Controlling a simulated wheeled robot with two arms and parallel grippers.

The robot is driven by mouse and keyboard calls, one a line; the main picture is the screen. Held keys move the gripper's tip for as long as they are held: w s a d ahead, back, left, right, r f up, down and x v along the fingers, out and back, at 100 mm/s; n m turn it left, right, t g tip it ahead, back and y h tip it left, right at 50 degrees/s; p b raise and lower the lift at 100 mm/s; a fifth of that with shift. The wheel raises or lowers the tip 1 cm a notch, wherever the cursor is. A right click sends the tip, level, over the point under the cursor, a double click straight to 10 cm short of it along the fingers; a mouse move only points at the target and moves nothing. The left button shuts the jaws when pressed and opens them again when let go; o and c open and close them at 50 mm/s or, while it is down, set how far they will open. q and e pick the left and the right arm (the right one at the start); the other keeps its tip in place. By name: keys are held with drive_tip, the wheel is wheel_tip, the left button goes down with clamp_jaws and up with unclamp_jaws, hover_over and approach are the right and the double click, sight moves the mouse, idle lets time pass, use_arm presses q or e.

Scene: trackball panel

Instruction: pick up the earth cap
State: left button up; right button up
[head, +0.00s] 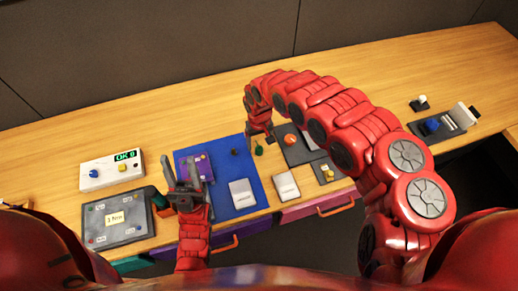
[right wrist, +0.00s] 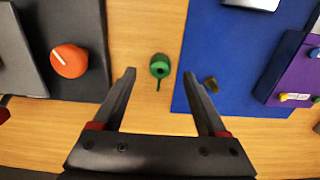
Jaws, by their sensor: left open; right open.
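A small round green cap (right wrist: 160,66) with a dark hole and a short green tail, which I take as the earth cap, lies on the bare wood between the blue mat and a dark panel. It also shows in the head view (head: 258,149). My right gripper (right wrist: 160,82) is open and empty, pointing down; in the right wrist view the cap appears between and just beyond its fingertips. In the head view the right gripper (head: 258,130) is just behind the cap. My left gripper (head: 188,172) is open over the purple board (head: 183,154).
The blue mat (head: 258,188) carries a small dark knob (right wrist: 211,84) and a white card (head: 242,193). A dark panel with an orange knob (right wrist: 69,60) stands beside the cap. A white box (head: 97,172) and grey panel (head: 139,225) are at left.

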sight(259, 148)
wheel_tip(259, 148, down, 3)
drive_tip(key=shift+a+r+p, duration=0.15)
drive_tip(key=shift+p, duration=0.15)
drive_tip(key=shift+w+f, duration=0.1)
drive_tip(key=shift+f, duration=0.2)
clamp_jaws()
